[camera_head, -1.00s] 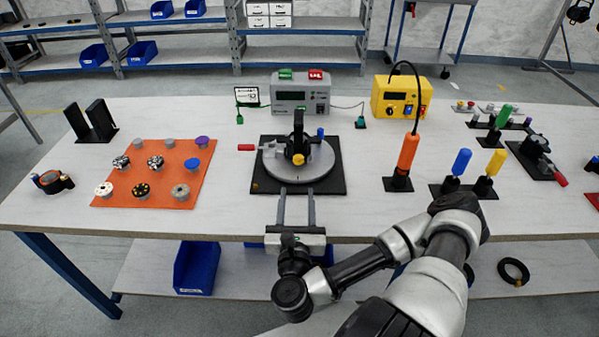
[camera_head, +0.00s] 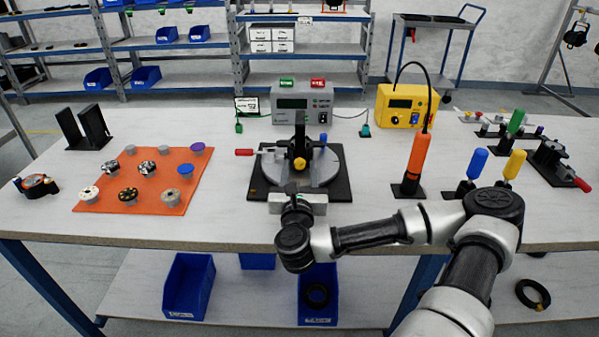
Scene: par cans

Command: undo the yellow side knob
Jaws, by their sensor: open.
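The yellow side knob (camera_head: 299,164) sits low on the near face of a black upright part (camera_head: 299,139). That part stands on a round grey plate (camera_head: 326,172) over a black square base (camera_head: 342,188). My gripper (camera_head: 298,180) reaches in from the near side over the front of the plate, lined up with the knob. It is open. Its fingers are hard to tell from the grey plate, so I cannot tell whether they touch the knob. My wrist and gripper body hide the front edge of the base.
A red-handled clamp (camera_head: 245,152) is left of the plate. An orange tool (camera_head: 417,160) stands in a holder at right. An orange mat (camera_head: 150,200) with several round parts lies left. A grey meter (camera_head: 301,103) and yellow unit (camera_head: 404,105) stand behind.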

